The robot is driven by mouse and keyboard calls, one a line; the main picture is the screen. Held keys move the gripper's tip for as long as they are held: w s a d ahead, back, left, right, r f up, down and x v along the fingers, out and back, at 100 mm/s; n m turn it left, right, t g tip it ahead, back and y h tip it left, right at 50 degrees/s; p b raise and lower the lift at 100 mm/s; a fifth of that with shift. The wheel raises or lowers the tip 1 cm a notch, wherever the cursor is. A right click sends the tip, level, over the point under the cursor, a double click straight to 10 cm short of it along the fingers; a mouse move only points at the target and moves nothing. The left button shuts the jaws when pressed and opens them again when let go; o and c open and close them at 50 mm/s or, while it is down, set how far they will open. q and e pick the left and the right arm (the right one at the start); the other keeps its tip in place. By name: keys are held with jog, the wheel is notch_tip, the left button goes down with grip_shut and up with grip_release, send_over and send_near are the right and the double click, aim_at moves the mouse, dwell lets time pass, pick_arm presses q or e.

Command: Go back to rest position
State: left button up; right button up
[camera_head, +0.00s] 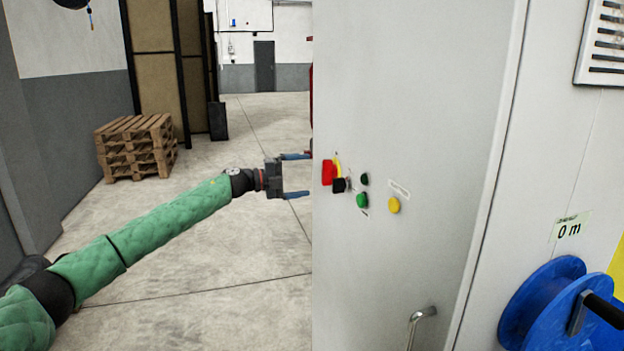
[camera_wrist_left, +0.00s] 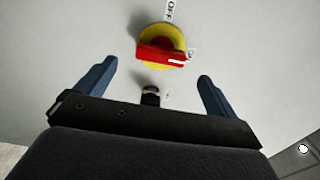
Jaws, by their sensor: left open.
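My left gripper (camera_head: 297,176) reaches in from the left on a green-sleeved arm, in front of the pale grey cabinet panel (camera_head: 430,120). Its two blue fingers are apart with nothing between them; they also show in the left wrist view (camera_wrist_left: 158,80). A red rotary switch handle on a yellow disc (camera_wrist_left: 163,50) lies ahead of the fingers, apart from them. The handle (camera_head: 328,172) also shows in the head view. A black selector knob (camera_wrist_left: 151,96) sits below it. My right gripper is not in view.
The panel also carries a green button (camera_head: 362,200), a yellow button (camera_head: 394,205) and a metal handle (camera_head: 420,318). A blue reel (camera_head: 540,300) is at the lower right. Stacked wooden pallets (camera_head: 136,147) stand at the left. The concrete floor (camera_head: 210,260) around my left arm is clear.

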pick_arm(q)
jog(key=shift+s+a, duration=0.2)
jog(key=shift+a, duration=0.35)
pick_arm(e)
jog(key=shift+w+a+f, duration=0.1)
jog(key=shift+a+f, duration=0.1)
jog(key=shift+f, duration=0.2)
